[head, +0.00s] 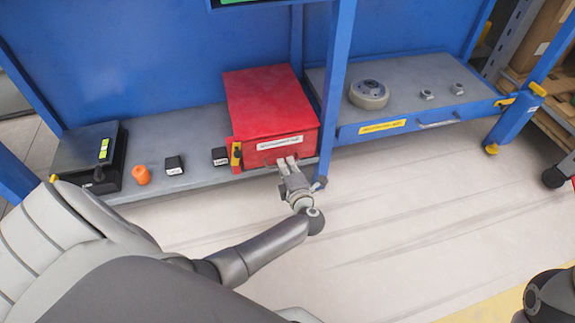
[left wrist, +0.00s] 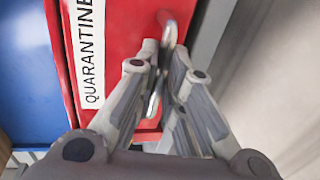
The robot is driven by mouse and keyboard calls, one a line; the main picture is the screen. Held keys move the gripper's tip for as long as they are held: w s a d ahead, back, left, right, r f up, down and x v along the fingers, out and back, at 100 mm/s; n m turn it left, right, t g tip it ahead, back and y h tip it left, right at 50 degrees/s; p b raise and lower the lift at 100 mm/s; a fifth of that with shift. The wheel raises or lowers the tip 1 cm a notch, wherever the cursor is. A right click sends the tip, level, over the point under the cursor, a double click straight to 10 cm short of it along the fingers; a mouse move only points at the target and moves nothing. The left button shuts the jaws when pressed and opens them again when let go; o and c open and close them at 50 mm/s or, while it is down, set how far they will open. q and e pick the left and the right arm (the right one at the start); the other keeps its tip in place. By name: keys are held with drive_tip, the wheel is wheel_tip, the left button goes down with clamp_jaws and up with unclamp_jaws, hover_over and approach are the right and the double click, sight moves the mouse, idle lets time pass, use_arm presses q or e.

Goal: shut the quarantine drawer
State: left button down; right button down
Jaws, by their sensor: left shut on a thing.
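The red quarantine cabinet (head: 268,100) stands on the grey bench. Its drawer front (head: 262,155) carries a white label, which reads QUARANTINE in the left wrist view (left wrist: 91,50). The drawer front looks close to the cabinet body; I cannot tell whether a small gap is left. My left gripper (head: 287,164) is at the drawer front, below the label. In the left wrist view its fingers (left wrist: 160,75) are shut on the metal drawer handle (left wrist: 168,35). The fingers hide part of the handle. My right gripper is not in view.
A black scale (head: 85,150), an orange cylinder (head: 141,175) and two small black blocks (head: 174,165) (head: 220,156) stand left of the cabinet. A blue post (head: 338,85) rises close on its right. A round metal part (head: 368,94) lies on the right bench. The floor in front is clear.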

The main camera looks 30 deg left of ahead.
use_arm(q)
drive_tip(key=shift+w+a+r, duration=0.1)
drive_tip(key=shift+w+r, duration=0.2)
drive_tip(key=c, duration=1.5)
unclamp_jaws()
drive_tip(key=shift+f, duration=0.15)
drive_tip(key=shift+s+f, duration=0.1)
drive_tip(key=v, duration=1.2)
drive_tip(key=shift+a, duration=0.1)
